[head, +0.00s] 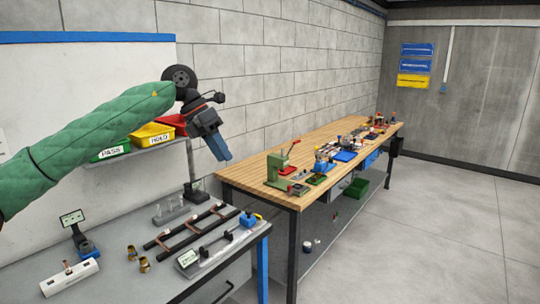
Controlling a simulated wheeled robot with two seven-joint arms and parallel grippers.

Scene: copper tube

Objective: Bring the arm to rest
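My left arm, in a green sleeve, reaches in from the left of the head view. Its gripper (220,152) hangs in the air above the near grey bench (120,284), pointing down and to the right. It touches nothing that I can see. The fingers overlap from this angle, so their gap cannot be made out. My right gripper is not in view. A white block (70,277) with a small copper-coloured piece standing in it lies at the bench's front left. A dark rack with brown bars (180,240) lies further right on the bench.
Two brass fittings (131,252) stand mid-bench. A shelf (165,142) holds a green PASS bin (108,152), a yellow HOLD bin (152,135) and a red bin (174,121), close to the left arm. A wooden workbench (250,173) with tools stands beyond. Floor at right is clear.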

